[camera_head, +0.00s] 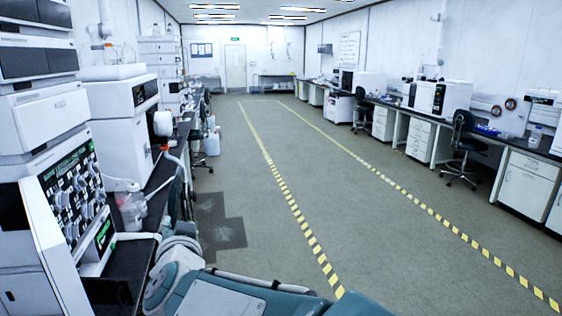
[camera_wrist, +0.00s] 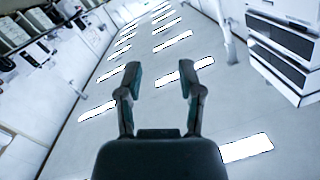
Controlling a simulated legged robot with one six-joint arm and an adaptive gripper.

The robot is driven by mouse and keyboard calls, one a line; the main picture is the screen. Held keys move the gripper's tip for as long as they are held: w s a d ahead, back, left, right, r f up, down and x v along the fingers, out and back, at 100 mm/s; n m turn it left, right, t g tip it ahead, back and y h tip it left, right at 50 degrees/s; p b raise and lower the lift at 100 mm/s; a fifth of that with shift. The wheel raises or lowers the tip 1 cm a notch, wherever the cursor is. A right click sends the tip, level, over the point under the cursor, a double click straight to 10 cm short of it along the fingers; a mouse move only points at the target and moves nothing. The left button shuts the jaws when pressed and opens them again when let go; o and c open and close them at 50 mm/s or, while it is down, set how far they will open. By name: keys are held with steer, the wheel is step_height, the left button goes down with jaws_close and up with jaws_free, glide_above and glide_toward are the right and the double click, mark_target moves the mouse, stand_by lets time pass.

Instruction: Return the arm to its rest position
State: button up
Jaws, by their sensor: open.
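My gripper (camera_wrist: 162,68) shows in the wrist view with its two dark fingers spread apart. The gap between them is empty, with ceiling and bright light panels behind it. The wrist camera looks up at a tilt, so the gripper points toward the ceiling. In the head view, teal and white parts of my own body fill the bottom edge, close to the left bench. I cannot make out the gripper's fingers in that view.
Stacked chromatography instruments (camera_head: 75,195) stand close on the left, on a dark bench (camera_head: 163,183). A wide floor (camera_head: 255,205) with yellow-black striped lines (camera_head: 305,230) lies open ahead. Office chairs (camera_head: 463,145) and a bench with white cabinets (camera_head: 527,190) line the right.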

steer(key=s+d+f+n+g, duration=0.1)
steer(key=s+d+g, duration=0.15)
steer(key=d, duration=0.75)
steer(key=s+d+f+n+g, duration=0.2)
steer(key=s+d, duration=0.1)
steer(key=d, duration=0.7)
steer(key=s+d+f+m+g+h, duration=0.1)
steer(key=s+d+f+g+h, duration=0.1)
steer(key=s+d, duration=0.5)
steer(key=s+d+f+m+g+h, duration=0.1)
steer(key=s+d+f+g+h, duration=0.2)
steer(key=s+d+f, duration=0.4)
steer(key=shift+s+d+f+h, duration=0.15)
steer(key=shift+s+d+h, duration=0.35)
steer(key=shift+s+d, duration=0.45)
